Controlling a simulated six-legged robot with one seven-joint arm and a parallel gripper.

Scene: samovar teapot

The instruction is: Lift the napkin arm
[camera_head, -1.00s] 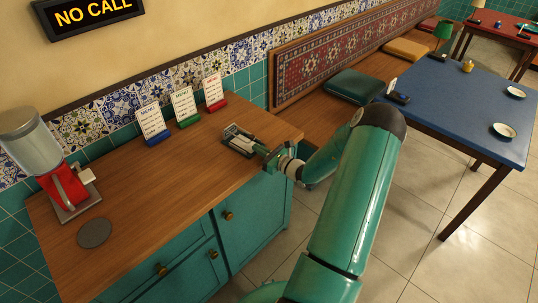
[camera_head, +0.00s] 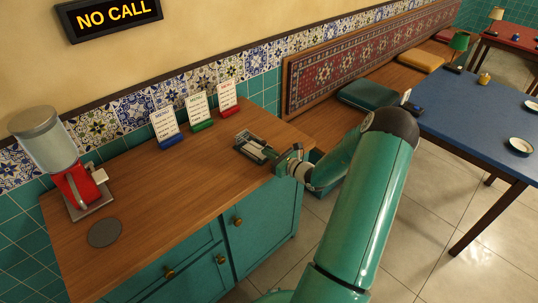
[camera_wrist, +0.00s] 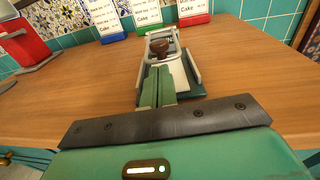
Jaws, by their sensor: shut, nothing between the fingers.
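The napkin holder (camera_head: 250,147) sits near the right end of the wooden counter. In the wrist view the napkin holder (camera_wrist: 196,72) has a dark green base and pale metal sides. Its napkin arm carries a dark brown knob (camera_wrist: 160,47) towards the far end. My gripper (camera_head: 275,158) is at the holder's near right side in the head view. In the wrist view my gripper (camera_wrist: 159,70) has its green fingers together, empty, pointing at the holder with the knob just beyond the tips. Whether the fingers touch the arm cannot be told. The fingers hide part of the holder.
Several menu cards, one with a blue base (camera_head: 172,140), stand along the tiled wall behind. A red dispenser (camera_head: 78,187) and a dark round mat (camera_head: 104,233) are at the left. The counter's middle (camera_head: 180,195) is clear. A blue table (camera_head: 480,110) stands to the right.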

